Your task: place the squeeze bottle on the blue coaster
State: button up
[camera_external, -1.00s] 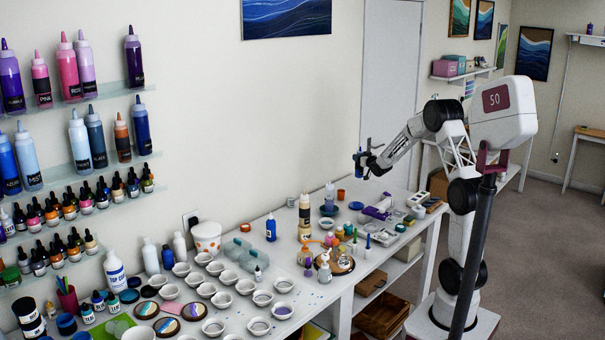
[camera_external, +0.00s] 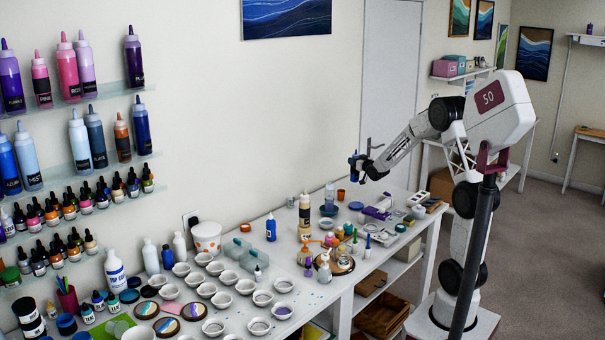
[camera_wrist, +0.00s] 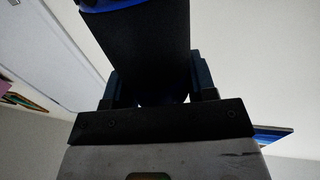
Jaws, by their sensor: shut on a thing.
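My gripper (camera_external: 362,168) is in the air above the far part of the workbench. It is shut on a small blue squeeze bottle (camera_external: 354,167), which looks roughly upright. In the wrist view the bottle (camera_wrist: 148,45) shows as a broad black face with a blue edge at the top, between the two fingers of my gripper (camera_wrist: 160,88). A flat blue disc that looks like the blue coaster (camera_external: 356,206) lies on the bench well below the bottle, with a clear gap between them. The coaster does not show in the wrist view.
A white bottle on a teal disc (camera_external: 328,210) and a small orange cup (camera_external: 340,194) stand near the coaster. Purple and white items (camera_external: 379,211) lie to its right. Tall bottles (camera_external: 304,215) and many small cups crowd the bench to the left.

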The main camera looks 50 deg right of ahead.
aim_at(353, 176)
jog(key=s+a, duration=0.3)
jog(key=a, duration=0.4)
jog(key=shift+s+r, duration=0.25)
jog(key=shift+s, duration=0.1)
jog(key=shift+f, duration=3.2)
jog(key=shift+f, duration=1.9)
jog(key=o, duration=1.3)
